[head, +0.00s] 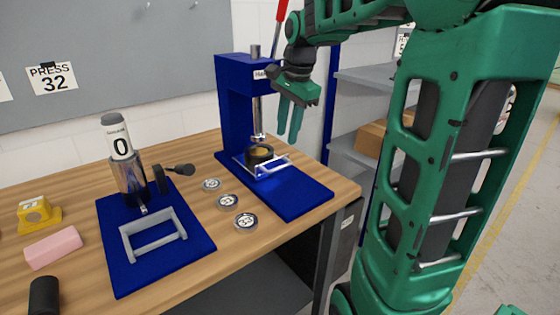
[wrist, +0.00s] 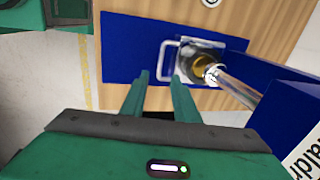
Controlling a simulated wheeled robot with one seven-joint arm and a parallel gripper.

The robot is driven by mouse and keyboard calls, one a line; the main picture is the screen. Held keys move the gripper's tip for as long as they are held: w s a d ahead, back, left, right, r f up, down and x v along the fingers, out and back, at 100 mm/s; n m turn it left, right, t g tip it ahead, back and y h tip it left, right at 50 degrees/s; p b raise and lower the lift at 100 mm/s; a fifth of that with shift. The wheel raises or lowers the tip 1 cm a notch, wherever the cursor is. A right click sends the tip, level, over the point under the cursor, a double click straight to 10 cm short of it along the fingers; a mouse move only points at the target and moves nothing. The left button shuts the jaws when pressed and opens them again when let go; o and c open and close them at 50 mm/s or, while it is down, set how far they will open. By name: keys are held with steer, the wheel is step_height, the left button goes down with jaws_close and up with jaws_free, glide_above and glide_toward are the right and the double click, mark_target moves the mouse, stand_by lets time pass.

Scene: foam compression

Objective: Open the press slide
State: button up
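The blue press (head: 235,100) stands at the right end of the wooden table, with its metal ram (head: 258,115) pointing down. Under the ram is the pale press slide (head: 272,170) with a bar handle at its front. The handle also shows in the wrist view (wrist: 165,60). A dark round cup (head: 259,155) with something yellow inside sits on the slide below the ram. My gripper (head: 289,138) points down, above and to the right of the slide handle. In the wrist view, its two fingers (wrist: 160,82) are apart, with nothing between them, near the handle.
A second device (head: 130,180) with a grey frame on a blue plate stands at the left. Several small labelled discs (head: 228,202) lie between the devices. A pink block (head: 54,247) and a yellow object (head: 38,214) lie far left. Shelves (head: 350,150) stand behind at right.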

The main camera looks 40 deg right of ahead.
mark_target(282, 168)
steer(key=f, duration=0.3)
steer(key=w+f, duration=0.1)
steer(key=f, duration=0.3)
steer(key=w+f, duration=0.1)
steer(key=f, duration=0.2)
steer(key=shift+w+f, duration=0.1)
steer(key=shift+f, duration=0.2)
jaws_close()
